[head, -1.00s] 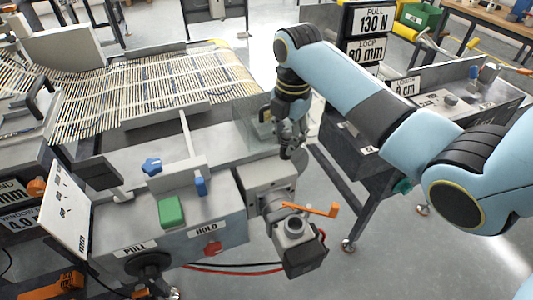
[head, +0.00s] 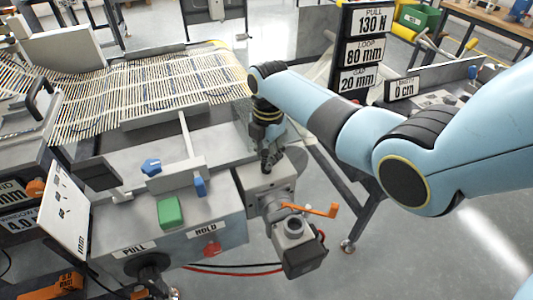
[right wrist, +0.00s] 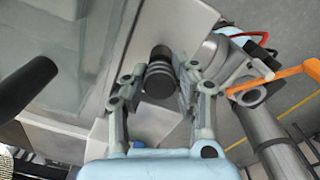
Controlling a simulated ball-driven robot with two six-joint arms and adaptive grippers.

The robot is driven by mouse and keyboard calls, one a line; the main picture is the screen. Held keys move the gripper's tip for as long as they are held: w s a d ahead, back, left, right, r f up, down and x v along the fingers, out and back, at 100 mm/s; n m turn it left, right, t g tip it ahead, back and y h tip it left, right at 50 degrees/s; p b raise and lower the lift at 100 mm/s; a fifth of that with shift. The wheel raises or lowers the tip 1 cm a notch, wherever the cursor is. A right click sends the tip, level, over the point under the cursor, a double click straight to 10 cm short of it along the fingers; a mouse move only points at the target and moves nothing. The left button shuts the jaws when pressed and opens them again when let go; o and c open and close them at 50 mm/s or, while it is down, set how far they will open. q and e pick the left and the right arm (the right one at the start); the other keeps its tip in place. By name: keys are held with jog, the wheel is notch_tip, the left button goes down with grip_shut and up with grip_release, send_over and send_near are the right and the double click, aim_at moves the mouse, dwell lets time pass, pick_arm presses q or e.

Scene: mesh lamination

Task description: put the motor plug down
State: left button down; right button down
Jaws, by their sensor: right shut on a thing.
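The motor plug, a black ridged cylinder (right wrist: 159,80), is between the fingers of my right gripper (right wrist: 158,70) in the right wrist view. The right gripper is shut on it. In the head view my right gripper (head: 268,166) points down at the grey motor housing block (head: 262,188), at the right end of the machine. The plug is too small and dark to make out there. Whether it touches the block I cannot tell. My left gripper is not in view.
An orange lever (head: 318,210) and a grey motor (head: 295,234) sit just in front of the block. Slatted mesh (head: 150,90) lies behind. Open floor is at right.

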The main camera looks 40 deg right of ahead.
aim_at(268, 153)
jog(key=c, duration=1.1)
grip_release()
jog(key=shift+o, duration=0.2)
jog(key=shift+r, duration=0.5)
notch_tip(268, 153, up, 11)
jog(key=shift+s+r+p, duration=0.15)
jog(key=shift+p, duration=0.2)
jog(key=shift+s, duration=0.1)
